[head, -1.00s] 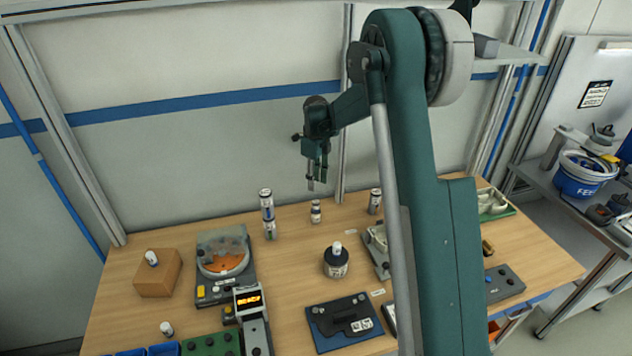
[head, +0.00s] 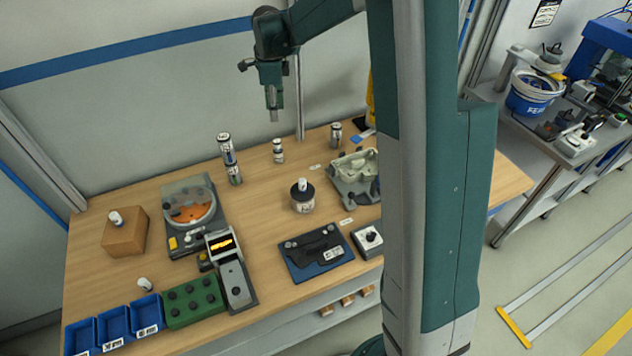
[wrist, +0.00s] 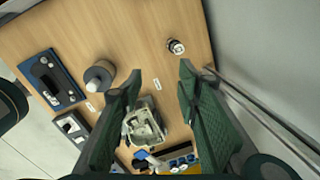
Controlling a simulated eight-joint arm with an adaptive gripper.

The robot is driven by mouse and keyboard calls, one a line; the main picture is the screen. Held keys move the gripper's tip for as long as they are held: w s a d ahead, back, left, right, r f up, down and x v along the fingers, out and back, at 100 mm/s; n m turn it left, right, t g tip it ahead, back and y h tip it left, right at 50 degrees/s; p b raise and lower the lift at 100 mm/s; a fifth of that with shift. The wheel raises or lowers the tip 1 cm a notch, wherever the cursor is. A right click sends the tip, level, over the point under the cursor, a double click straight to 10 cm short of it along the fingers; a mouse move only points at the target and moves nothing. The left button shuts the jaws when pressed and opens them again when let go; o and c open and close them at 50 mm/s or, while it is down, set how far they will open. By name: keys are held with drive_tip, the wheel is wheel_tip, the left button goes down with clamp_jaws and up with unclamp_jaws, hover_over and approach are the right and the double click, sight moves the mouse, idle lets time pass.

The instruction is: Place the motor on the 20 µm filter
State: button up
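I cannot tell by label which piece is the motor and which is the 20 µm filter. At the back of the bench two labelled cylinders are stacked upright (head: 229,157). A smaller labelled cylinder (head: 278,151) stands to their right, and another (head: 336,134) stands farther right. A dark-lidded jar (head: 303,201) bears a small white-topped piece (head: 302,184); the jar also shows in the wrist view (wrist: 98,76). My gripper (head: 274,116) is high above the back of the bench. In the wrist view its fingers (wrist: 158,86) are apart with nothing between them.
A cardboard box (head: 126,236) with a small cylinder on it stands left, beside a round-dish device (head: 188,212). Blue bins (head: 114,321) and a green block (head: 193,303) line the front left. A grey fixture (head: 352,178) stands right. Bare wood lies around the jar.

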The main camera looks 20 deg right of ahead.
drive_tip(key=s+a+r+n+t, duration=0.1)
drive_tip(key=s+r+n, duration=0.45)
drive_tip(key=s, duration=0.45)
drive_tip(key=s+a+r+n+t, duration=0.2)
drive_tip(key=s+r+n, duration=0.35)
drive_tip(key=s, duration=0.55)
drive_tip(key=s+f+n+t, duration=0.1)
drive_tip(key=s+n, duration=0.4)
drive_tip(key=s, duration=0.6)
drive_tip(key=s+a+f+n+t, duration=0.1)
drive_tip(key=s+n+t, duration=0.1)
drive_tip(key=s+n, duration=0.4)
drive_tip(key=s, duration=0.5)
drive_tip(key=shift+a+f, duration=0.3)
drive_tip(key=shift+f, duration=0.15)
wheel_tip(320, 180, down, 10)
drive_tip(key=b, duration=1)
